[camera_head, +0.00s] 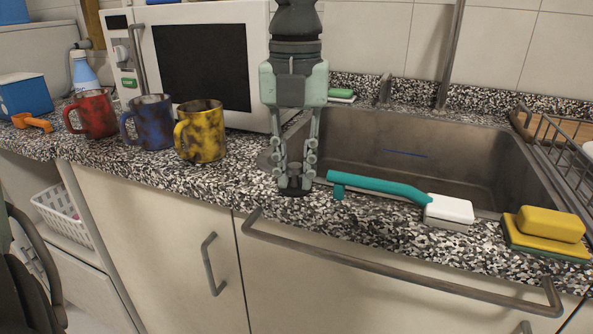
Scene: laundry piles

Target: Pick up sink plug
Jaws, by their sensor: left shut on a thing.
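The sink plug (294,191) is a small dark round piece at the counter's front edge, just left of the sink. My left gripper (295,177) comes down from above with its fingers pointing at the counter, and its fingertips are shut on the plug. The plug is at about counter height; I cannot tell whether it still touches the surface. My right gripper is not in view.
A teal-handled brush (375,186) lies along the sink's front rim, close right of the gripper. The sink (400,160) lies behind it. Red, blue and yellow mugs (201,132) stand left, before a microwave (205,65). A yellow sponge (550,224) lies at right.

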